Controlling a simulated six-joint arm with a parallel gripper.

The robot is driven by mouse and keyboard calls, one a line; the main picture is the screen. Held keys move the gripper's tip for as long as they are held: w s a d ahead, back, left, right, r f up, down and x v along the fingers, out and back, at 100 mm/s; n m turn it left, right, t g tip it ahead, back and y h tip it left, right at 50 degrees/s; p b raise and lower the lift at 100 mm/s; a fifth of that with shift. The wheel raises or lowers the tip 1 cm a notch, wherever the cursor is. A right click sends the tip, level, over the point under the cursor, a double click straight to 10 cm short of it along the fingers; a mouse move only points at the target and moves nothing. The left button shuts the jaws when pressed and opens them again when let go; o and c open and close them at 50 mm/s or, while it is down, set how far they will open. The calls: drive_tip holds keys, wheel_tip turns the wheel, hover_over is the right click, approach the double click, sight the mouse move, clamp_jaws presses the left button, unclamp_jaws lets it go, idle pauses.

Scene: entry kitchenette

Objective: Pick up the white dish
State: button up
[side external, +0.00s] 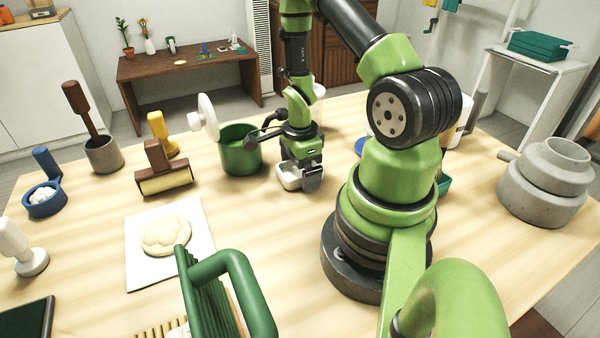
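The white dish (289,178) is small and shallow and sits on the wooden table near the middle, to the right of the green pot. My gripper (301,181) points down right at the dish, with a dark finger at the dish's right side. The dish's back and right parts are partly hidden by the gripper. The other finger is not clearly visible, so I cannot tell whether the fingers are apart or closed on the dish's rim.
A green pot (240,158) with a white lid (208,117) leaning at its rim stands close left of my gripper. A roller (164,178) and a white board (190,268) with dough lie further left. Grey stacked pots (545,190) stand at the right. The table front of the dish is clear.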

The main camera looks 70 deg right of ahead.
sight(300, 174)
drive_tip(key=c, duration=1)
drive_tip(key=shift+r, duration=0.1)
wheel_tip(300, 174, up, 9)
drive_tip(key=s+a, duration=0.1)
drive_tip(key=s, duration=0.4)
drive_tip(key=shift+f, duration=4.45)
